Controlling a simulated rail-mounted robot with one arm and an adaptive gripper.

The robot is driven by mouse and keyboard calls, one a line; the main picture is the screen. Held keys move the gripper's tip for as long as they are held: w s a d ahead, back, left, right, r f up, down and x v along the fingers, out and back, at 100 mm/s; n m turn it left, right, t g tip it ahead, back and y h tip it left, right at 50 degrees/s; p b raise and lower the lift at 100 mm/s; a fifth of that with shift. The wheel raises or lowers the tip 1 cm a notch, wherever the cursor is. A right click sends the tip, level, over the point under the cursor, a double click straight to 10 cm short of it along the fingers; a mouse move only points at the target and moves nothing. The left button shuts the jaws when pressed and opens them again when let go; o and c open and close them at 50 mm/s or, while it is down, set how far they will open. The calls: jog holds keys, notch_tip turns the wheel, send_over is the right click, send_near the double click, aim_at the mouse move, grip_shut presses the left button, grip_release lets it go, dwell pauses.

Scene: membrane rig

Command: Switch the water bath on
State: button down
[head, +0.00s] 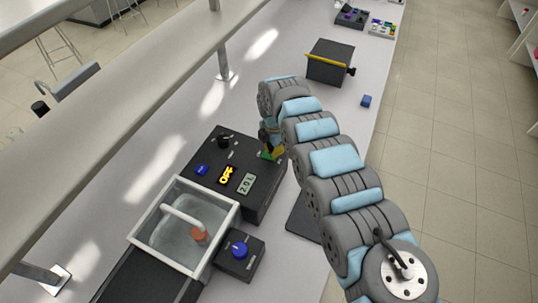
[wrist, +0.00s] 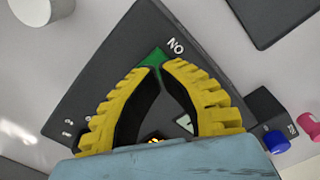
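The water bath's black control box (head: 222,190) stands on the bench against a clear tank (head: 178,240). Its lit yellow display (head: 227,174) reads OFF. A green button (wrist: 153,57) on the box lies beside the white ON label (wrist: 176,46) in the wrist view. My gripper (wrist: 157,67) has its yellow fingertips drawn together right at the green button, partly covering it. I cannot tell whether they touch it. Nothing shows between the fingers. In the head view my gripper (head: 270,154) is over the box's right side.
A small box with a blue knob (head: 239,250) stands in front of the tank. A dark box with a yellow edge (head: 330,62) and a small blue item (head: 366,101) are farther back. A shelf (head: 120,95) runs above the bench on the left.

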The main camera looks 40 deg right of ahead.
jog(key=shift+f+b, duration=0.5)
jog(key=shift+f, duration=0.7)
dwell(0.7)
jog(key=shift+r, duration=0.2)
jog(key=shift+r+p, duration=2.75)
jog(key=shift+r, duration=0.65)
jog(key=shift+d+f, duration=0.1)
